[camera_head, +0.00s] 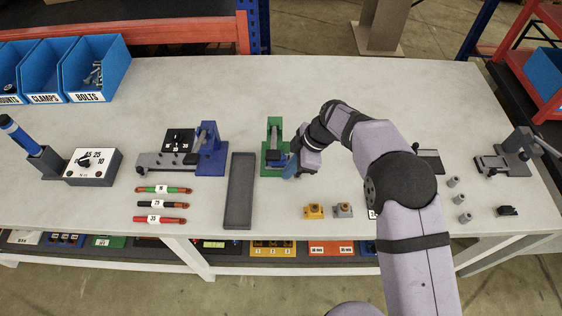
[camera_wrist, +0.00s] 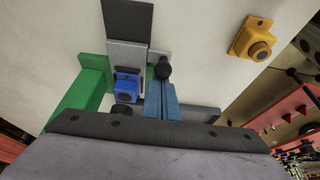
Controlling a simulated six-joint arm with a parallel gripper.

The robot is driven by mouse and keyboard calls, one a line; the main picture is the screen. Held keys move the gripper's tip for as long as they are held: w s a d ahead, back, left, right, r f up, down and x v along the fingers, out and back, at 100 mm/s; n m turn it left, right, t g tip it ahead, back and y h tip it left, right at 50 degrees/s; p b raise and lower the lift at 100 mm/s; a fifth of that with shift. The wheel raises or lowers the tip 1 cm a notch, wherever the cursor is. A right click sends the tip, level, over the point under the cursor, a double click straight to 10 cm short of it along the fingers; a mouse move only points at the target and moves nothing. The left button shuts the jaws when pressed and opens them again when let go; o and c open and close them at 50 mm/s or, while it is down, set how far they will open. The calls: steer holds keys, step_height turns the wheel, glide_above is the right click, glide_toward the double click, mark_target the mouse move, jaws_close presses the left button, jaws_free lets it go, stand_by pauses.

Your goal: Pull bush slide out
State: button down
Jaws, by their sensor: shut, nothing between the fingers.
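A green fixture (camera_head: 273,130) stands near the middle of the table; its green frame (camera_wrist: 92,80) fills the left of the wrist view. A blue block with a dark round top (camera_wrist: 126,88) sits inside it, by a grey plate (camera_wrist: 127,54) that runs into a darker strip. I cannot tell which of these parts is the bush slide. A black ball knob (camera_wrist: 163,70) stands to the right of the block. My gripper (camera_head: 290,170) is at the fixture's right front side. Its blue fingers (camera_wrist: 162,92) are shut and empty, with the tips at the knob; contact is unclear.
A long dark tray (camera_head: 239,190) lies left of the fixture, with a blue fixture (camera_head: 212,150) beyond it. A yellow block (camera_head: 314,211) and a grey block (camera_head: 343,210) sit near the front edge. My arm covers the table to the right.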

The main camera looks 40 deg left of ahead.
steer(key=shift+w+d+b, duration=1)
steer(key=shift+w+d, duration=1.7)
steer(key=shift+w, duration=0.05)
steer(key=shift+s, duration=0.1)
stand_by(0.4)
steer(key=shift+s+a+r+p, duration=0.2)
steer(key=shift+s+a+r, duration=0.1)
steer(key=shift+r, duration=0.2)
steer(key=shift+s+a+r+p, duration=0.15)
steer(key=shift+a+r+p, duration=0.1)
steer(key=shift+r, duration=0.25)
step_height(320, 180, up, 5)
steer(key=shift+p, duration=1.1)
